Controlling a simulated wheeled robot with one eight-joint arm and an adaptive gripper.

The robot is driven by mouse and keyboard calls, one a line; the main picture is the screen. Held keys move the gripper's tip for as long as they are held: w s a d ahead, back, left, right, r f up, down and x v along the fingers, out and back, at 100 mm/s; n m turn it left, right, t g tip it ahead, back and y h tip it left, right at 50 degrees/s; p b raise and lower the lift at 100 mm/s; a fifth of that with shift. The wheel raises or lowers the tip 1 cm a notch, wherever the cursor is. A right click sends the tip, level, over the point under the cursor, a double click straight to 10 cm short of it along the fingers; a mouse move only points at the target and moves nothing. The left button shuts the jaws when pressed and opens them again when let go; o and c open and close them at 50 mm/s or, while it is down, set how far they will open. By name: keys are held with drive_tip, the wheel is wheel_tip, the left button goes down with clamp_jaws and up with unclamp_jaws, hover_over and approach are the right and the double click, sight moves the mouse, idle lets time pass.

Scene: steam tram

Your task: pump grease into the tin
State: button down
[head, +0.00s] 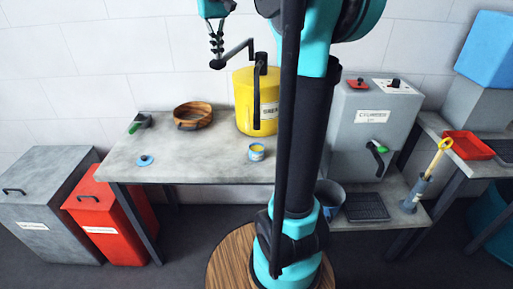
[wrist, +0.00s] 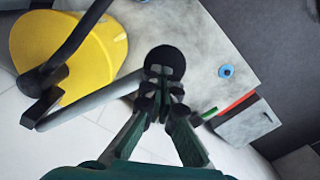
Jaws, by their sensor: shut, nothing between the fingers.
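The yellow grease drum (head: 242,100) stands at the back of the bench, with a partly hidden label. A bent dark lever (head: 238,50) runs left from its top to a knob (head: 217,64). A black spout (head: 257,122) hangs down its front. The small blue and yellow tin (head: 256,152) stands upright on the bench below the spout. My gripper (head: 217,48) is shut and empty, pointing down just above the knob. In the wrist view my gripper (wrist: 165,88) overlaps the black knob (wrist: 165,58); I cannot tell whether they touch. The drum (wrist: 75,60) shows at left there.
A grey cabinet (head: 372,125) stands right of my arm. Red (head: 110,225) and grey (head: 45,205) bins stand at left. The front middle of the bench is clear.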

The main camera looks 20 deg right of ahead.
wheel_tip(320, 180, up, 9)
idle(0.8)
drive_tip(key=shift+f, duration=0.1)
idle(0.7)
idle(1.3)
idle(0.7)
wheel_tip(320, 180, up, 6)
idle(0.6)
idle(0.4)
